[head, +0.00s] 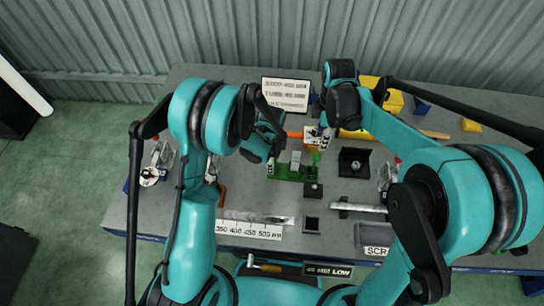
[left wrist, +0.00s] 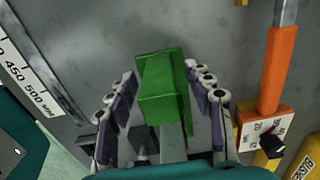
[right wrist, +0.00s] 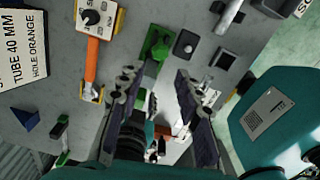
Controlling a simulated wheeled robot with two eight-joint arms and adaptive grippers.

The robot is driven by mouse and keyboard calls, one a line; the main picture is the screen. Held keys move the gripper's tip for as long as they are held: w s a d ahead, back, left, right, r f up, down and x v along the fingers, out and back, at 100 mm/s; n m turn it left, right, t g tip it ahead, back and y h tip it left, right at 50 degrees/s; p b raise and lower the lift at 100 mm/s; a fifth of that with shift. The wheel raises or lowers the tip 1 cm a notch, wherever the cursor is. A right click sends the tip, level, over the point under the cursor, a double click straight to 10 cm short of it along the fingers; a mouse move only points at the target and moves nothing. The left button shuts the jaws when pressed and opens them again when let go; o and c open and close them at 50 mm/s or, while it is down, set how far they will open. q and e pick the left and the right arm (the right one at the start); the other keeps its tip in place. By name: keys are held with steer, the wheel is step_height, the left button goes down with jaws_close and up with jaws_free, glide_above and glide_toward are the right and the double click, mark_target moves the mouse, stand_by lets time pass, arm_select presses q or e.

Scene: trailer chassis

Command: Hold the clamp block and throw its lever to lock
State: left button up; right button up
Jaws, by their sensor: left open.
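The green clamp block (head: 290,173) lies on the grey workbench near the middle, with a pale grey piece (head: 295,158) standing on it. I cannot tell for certain which part is its lever. My left gripper (head: 270,166) is open at the block's left end. In the left wrist view a green part (left wrist: 163,92) sits between its spread fingers, with gaps visible. My right gripper (head: 325,142) is above and right of the block. In the right wrist view its fingers (right wrist: 157,82) are apart, and a green part (right wrist: 156,48) shows beyond the tips.
A white sign (head: 286,93) stands behind, and a ruler strip (head: 248,229) lies in front.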

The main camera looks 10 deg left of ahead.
arm_select(q)
jaws_close()
arm_select(e)
steer(key=shift+a, duration=0.15)
steer(key=c, duration=0.7)
steer(key=a+m, duration=0.1)
steer(key=a+m+h, duration=0.1)
steer(key=a, duration=0.1)
steer(key=w+a+m+h, duration=0.1)
steer(key=shift+a+r+m, duration=0.3)
steer(key=shift+a+m, duration=0.1)
jaws_close()
